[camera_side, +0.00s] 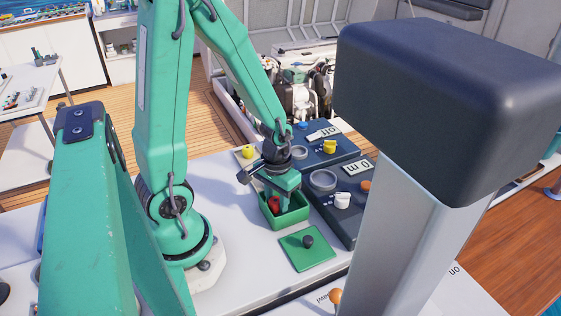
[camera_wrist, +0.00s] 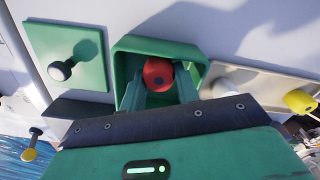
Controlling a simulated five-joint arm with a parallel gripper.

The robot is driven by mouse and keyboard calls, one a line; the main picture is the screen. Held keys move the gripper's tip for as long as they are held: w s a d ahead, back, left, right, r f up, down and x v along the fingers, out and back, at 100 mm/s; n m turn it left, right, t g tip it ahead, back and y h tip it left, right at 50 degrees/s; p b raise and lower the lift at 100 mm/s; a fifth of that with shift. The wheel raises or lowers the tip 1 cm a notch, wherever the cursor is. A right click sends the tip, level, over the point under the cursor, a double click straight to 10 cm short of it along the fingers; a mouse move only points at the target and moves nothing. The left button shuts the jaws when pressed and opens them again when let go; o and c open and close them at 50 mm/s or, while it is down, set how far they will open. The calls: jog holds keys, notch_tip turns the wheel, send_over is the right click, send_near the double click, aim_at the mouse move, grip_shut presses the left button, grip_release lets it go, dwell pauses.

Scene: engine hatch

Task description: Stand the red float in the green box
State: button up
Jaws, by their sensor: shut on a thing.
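The red float (camera_wrist: 158,74) is a small red piece with a dark spot on top. It sits between the two fingers of my gripper (camera_wrist: 160,90), inside the outline of the green box (camera_wrist: 128,52). In the side view the float (camera_side: 274,202) shows within the open green box (camera_side: 291,219), with my gripper (camera_side: 276,196) reaching down over it. My gripper is shut on the float. Whether the float touches the box floor is hidden by the box wall and the fingers.
A green lid (camera_side: 307,252) with a dark knob lies beside the box. Dark panels (camera_side: 325,150) with labels, rings, and yellow and white pieces stand behind. A beige plate with a yellow knob (camera_side: 248,151) is at the back left. A large dark-topped post (camera_side: 440,90) fills the right foreground.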

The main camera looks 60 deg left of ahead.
aim_at(277, 199)
jog(key=shift+f, duration=0.6)
jog(key=o, duration=1)
jog(key=shift+r, duration=0.15)
notch_tip(277, 199, up, 13)
dwell(0.6)
dwell(0.5)
